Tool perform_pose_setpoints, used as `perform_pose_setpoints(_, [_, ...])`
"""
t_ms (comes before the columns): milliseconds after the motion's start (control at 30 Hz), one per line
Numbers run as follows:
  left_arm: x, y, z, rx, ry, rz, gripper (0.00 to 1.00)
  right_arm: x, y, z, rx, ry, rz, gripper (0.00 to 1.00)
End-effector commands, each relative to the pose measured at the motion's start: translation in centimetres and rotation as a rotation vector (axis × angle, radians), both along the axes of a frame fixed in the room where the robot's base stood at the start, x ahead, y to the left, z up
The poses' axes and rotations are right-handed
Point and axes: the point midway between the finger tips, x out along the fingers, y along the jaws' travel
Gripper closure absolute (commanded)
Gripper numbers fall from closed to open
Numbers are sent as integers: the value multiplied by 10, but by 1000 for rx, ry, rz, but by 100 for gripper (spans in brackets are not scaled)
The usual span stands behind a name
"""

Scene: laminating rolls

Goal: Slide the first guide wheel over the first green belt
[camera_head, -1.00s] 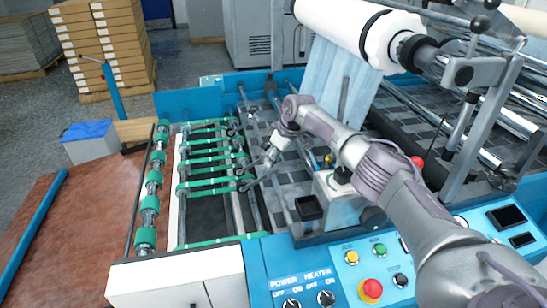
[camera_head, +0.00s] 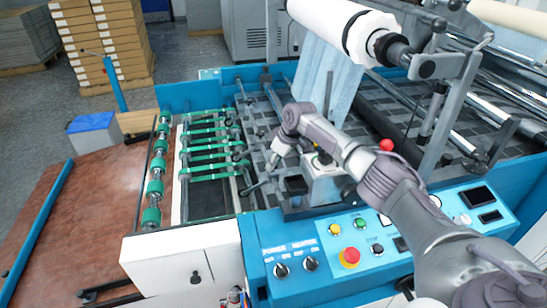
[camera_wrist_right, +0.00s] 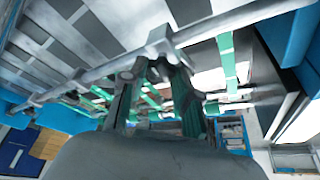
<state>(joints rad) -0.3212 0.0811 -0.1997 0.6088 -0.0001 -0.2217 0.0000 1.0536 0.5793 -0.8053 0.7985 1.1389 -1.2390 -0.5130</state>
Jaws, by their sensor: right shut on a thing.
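Several green belts (camera_head: 212,168) run across the left end of the blue machine, from the green rollers to a row of small guide wheels. One guide wheel (camera_head: 246,190) sits on a short arm at the front of that row, close to a belt's right end. My right gripper (camera_head: 270,166) reaches down to the metal rod beside the row. In the right wrist view my gripper (camera_wrist_right: 152,68) is shut on a guide wheel's metal holder (camera_wrist_right: 160,42) at the rod, with green belts (camera_wrist_right: 228,62) beyond. The fingers partly hide the held part. My left gripper is not in view.
Green rollers (camera_head: 153,188) line the machine's left side. A grey box (camera_head: 325,183) stands right of my right gripper. The control panel (camera_head: 370,240) lies in front. A large white roll (camera_head: 345,25) hangs behind. The brown table (camera_head: 85,215) is mostly clear.

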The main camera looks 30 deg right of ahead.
Motion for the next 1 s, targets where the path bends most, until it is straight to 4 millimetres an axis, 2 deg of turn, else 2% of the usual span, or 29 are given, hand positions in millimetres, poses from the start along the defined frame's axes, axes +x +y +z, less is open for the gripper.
perform_pose_setpoints(100, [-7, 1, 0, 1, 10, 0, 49, 3, 0, 7, 2, -12, -1, 100])
perform_pose_setpoints(200, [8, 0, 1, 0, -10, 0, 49, 3, 0, 7, 3, -12, -1, 100])
perform_pose_setpoints(233, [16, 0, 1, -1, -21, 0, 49, 3, 0, 6, 3, -12, -1, 67])
perform_pose_setpoints(367, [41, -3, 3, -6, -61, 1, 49, 3, 0, 6, 2, -11, -1, 46])
perform_pose_setpoints(400, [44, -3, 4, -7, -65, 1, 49, 3, 0, 6, 2, -11, -1, 44])
perform_pose_setpoints(567, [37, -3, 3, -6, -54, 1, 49, 3, 0, 6, 2, -11, -1, 44])
perform_pose_setpoints(667, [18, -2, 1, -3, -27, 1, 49, 3, 0, 7, 2, -11, -1, 44])
perform_pose_setpoints(767, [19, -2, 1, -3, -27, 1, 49, 1, -2, 12, 3, -14, -2, 44])
perform_pose_setpoints(867, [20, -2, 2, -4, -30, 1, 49, -3, -5, 25, 1, -14, -1, 44])
perform_pose_setpoints(1000, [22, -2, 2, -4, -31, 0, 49, -13, -11, 52, 0, -16, -1, 44])
